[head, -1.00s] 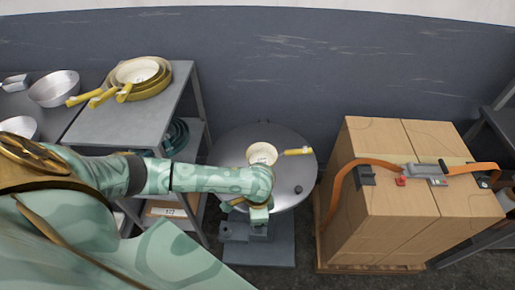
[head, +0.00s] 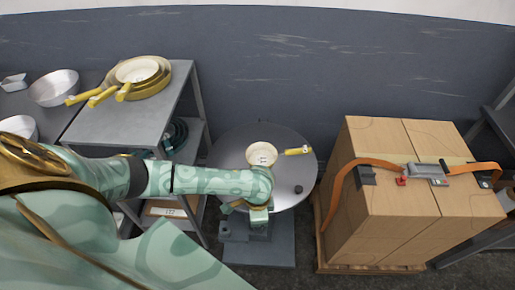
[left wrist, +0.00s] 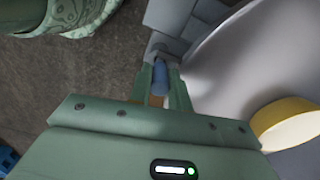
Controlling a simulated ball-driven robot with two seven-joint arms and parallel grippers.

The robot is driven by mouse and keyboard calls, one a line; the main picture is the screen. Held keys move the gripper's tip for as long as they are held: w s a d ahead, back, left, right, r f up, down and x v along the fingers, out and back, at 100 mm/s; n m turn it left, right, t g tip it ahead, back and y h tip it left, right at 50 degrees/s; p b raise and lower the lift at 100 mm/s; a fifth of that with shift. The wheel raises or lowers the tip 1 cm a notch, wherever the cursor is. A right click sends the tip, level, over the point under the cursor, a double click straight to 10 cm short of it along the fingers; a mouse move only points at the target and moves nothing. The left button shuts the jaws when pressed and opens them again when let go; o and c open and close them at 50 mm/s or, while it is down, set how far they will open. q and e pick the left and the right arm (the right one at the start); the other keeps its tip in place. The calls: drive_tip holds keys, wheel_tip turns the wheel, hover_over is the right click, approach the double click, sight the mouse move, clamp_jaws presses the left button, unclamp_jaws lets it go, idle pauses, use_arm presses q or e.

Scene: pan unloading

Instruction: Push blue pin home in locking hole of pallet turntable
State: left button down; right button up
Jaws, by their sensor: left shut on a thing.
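The pallet turntable (head: 233,150) is a round grey metal disc on a grey base, in the middle of the head view; its edge also shows in the left wrist view (left wrist: 215,75). The blue pin (left wrist: 160,78) stands between my left gripper's fingers at a grey bracket (left wrist: 172,42) beside the disc. My left gripper (left wrist: 161,84) is shut on the blue pin. How deep the pin sits in the locking hole cannot be told, as the hole is hidden. My right gripper is not in view.
A cream pan (head: 262,155) with a yellow handle lies on the turntable. Stacked pans (head: 137,72) sit on a grey table (head: 122,123) at left. Strapped cardboard boxes (head: 385,220) stand on a pallet at right. Floor shows between turntable and boxes.

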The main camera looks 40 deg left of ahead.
use_arm(q)
drive_tip(key=shift+f, duration=0.55)
drive_tip(key=shift+r, duration=0.1)
idle(0.5)
drive_tip(key=shift+r+p, duration=0.1)
drive_tip(key=shift+p, duration=0.3)
drive_tip(key=shift+f, duration=0.2)
idle(0.6)
drive_tip(key=c, duration=1.2)
unclamp_jaws()
drive_tip(key=shift+s, duration=0.1)
drive_tip(key=shift+c, duration=0.2)
